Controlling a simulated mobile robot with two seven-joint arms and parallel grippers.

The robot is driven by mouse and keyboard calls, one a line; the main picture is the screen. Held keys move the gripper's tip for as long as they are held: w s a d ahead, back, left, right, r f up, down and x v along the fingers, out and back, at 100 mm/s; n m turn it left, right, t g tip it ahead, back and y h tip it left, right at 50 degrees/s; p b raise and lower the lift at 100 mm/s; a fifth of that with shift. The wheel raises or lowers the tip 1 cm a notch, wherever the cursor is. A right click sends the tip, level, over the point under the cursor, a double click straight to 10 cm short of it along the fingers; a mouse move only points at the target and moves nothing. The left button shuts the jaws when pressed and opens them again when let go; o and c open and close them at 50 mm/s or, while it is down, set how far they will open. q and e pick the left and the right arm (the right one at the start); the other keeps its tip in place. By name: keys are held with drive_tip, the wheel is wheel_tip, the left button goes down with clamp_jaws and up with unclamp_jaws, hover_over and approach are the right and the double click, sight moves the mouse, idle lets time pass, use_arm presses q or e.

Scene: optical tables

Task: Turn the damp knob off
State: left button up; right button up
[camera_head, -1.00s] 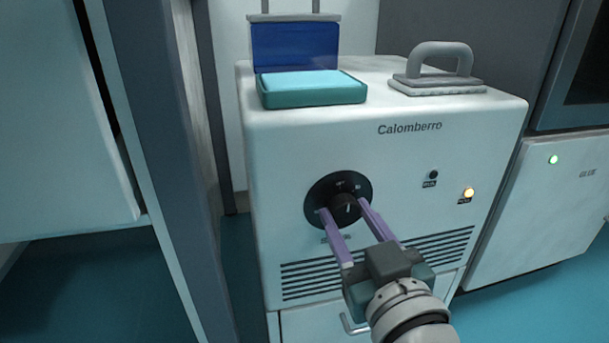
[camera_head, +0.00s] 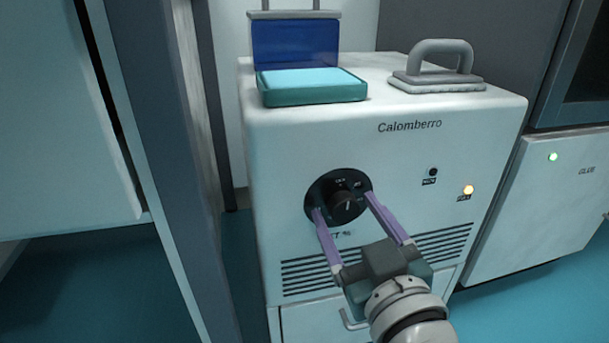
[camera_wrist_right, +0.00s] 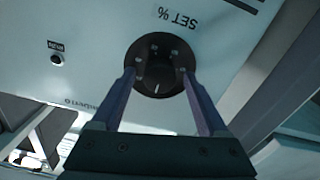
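The damp knob is a black round knob (camera_head: 345,203) on a black dial plate (camera_head: 322,187), on the front of a white Calomberro cabinet (camera_head: 400,165). A white pointer line shows on the knob. My right gripper (camera_head: 343,204) is open, with its purple fingers on either side of the knob and spread wider than it. In the right wrist view the knob (camera_wrist_right: 157,80) lies between and beyond the two fingertips (camera_wrist_right: 158,80), with a gap on each side. The dial's small marks are too blurred to read surely. My left gripper is not in view.
A green tray with a blue lid (camera_head: 312,88) and a grey-handled block (camera_head: 437,75) stand on the cabinet top. An amber lamp (camera_head: 468,190) and a small black button (camera_head: 433,172) sit right of the dial. A grey post (camera_head: 165,130) stands left.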

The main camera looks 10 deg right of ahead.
drive_tip(key=shift+s, duration=0.1)
drive_tip(key=shift+s+r+p, duration=0.1)
drive_tip(key=shift+s+p, duration=0.15)
drive_tip(key=shift+p, duration=0.05)
drive_tip(key=s+p, duration=0.3)
drive_tip(key=s, duration=0.6)
drive_tip(key=shift+s+d+p, duration=0.15)
drive_tip(key=shift+p, duration=0.15)
